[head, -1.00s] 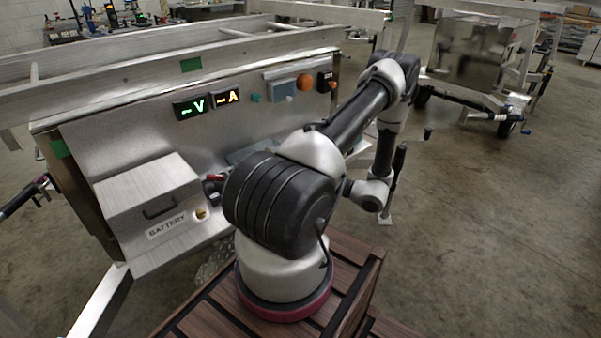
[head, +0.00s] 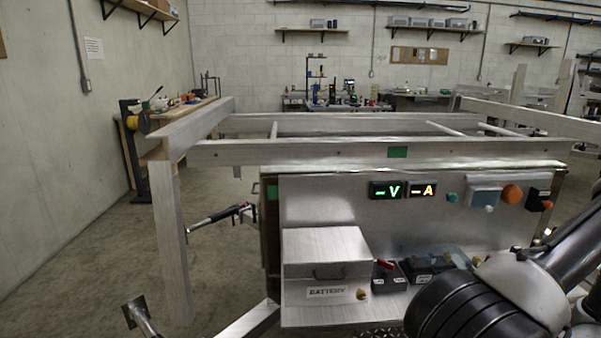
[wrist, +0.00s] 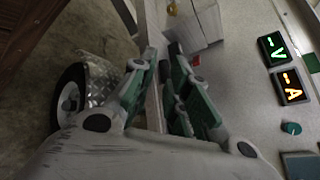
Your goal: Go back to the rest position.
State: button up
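My gripper (wrist: 162,62) shows in the wrist view, its two fingers with green parts pointing up the picture. A gap shows between the fingers with nothing held in it; the edge of the trailer appears behind. The gripper hangs near the trailer's metal panel (wrist: 245,75), apparently not touching it. In the head view my arm is cut off at the lower right and the gripper is out of frame. The trailer's panel (head: 330,200) carries a green V display (head: 386,190) and an orange A display (head: 423,190).
A battery box (head: 326,255) juts from the panel's lower left, with a red-handled item (head: 385,265) beside it. An orange knob (head: 512,194) is at the panel's right. A trailer wheel (wrist: 70,100) shows in the wrist view. Open floor lies left of the trailer.

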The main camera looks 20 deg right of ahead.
jog(key=a+r+n+g+h, duration=0.4)
jog(key=r+g, duration=0.3)
jog(key=r, duration=0.4)
jog(key=a+r+n+g+h, duration=0.1)
jog(key=a+r+n+g, duration=0.2)
jog(key=r+n+g, duration=0.5)
jog(key=w+a+r+n+t+h, duration=0.2)
jog(key=a+r+n+t, duration=0.1)
jog(key=a+r, duration=0.3)
jog(key=w+a+r+n+t+h, duration=0.2)
jog(key=a+r+n+t, duration=0.2)
jog(key=a+r, duration=0.3)
notch_tip(320, 180, up, 3)
jog(key=shift+a+r+n, duration=0.15)
jog(key=shift+a+n, duration=0.1)
jog(key=shift+n, duration=0.05)
